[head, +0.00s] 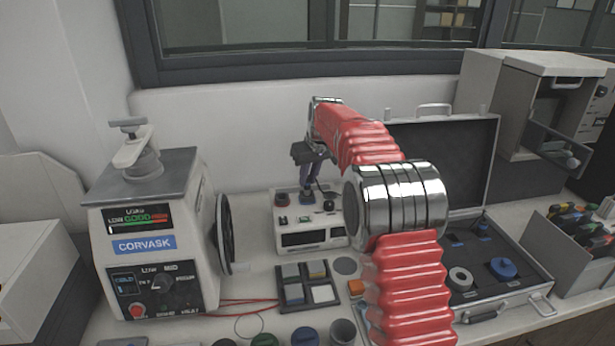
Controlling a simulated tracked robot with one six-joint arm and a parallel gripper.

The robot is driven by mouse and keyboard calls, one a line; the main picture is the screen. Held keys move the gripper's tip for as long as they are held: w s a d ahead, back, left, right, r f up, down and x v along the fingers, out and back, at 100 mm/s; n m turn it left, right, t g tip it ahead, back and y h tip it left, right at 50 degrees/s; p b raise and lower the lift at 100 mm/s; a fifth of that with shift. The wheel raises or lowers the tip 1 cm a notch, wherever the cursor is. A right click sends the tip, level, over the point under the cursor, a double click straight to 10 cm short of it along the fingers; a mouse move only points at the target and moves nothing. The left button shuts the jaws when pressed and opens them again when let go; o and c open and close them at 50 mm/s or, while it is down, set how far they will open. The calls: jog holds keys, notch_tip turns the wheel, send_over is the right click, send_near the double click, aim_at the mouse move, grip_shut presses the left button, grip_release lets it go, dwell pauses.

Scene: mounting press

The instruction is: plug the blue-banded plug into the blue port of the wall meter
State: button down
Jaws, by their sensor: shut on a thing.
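The meter (311,239) is a small white box with a dark display, standing on the bench near the back wall. Its top shows a red port or button at the left and a dark knob at the right. My gripper (309,182) points down over the middle of the meter's top, shut on what looks like the plug. A bit of blue (306,196) shows just below the fingertips, at the meter's top. I cannot tell whether it is the plug's band or the blue port, nor whether the plug is in. The fingers hide most of the plug.
A white CORVASK press (148,245) with a black wheel stands at the left. A sectioned tray (309,303) is in front of the meter. An open case (525,268) lies at the right, partly behind my red arm. Thin red wires lie beside the press.

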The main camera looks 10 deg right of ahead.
jog(key=shift+f, duration=0.95)
dwell(0.6)
jog(key=c, duration=1.6)
grip_release()
jog(key=shift+o, duration=0.2)
jog(key=o, duration=0.5)
jog(key=shift+o, duration=0.2)
jog(key=shift+r, duration=0.1)
jog(key=shift+r, duration=3.65)
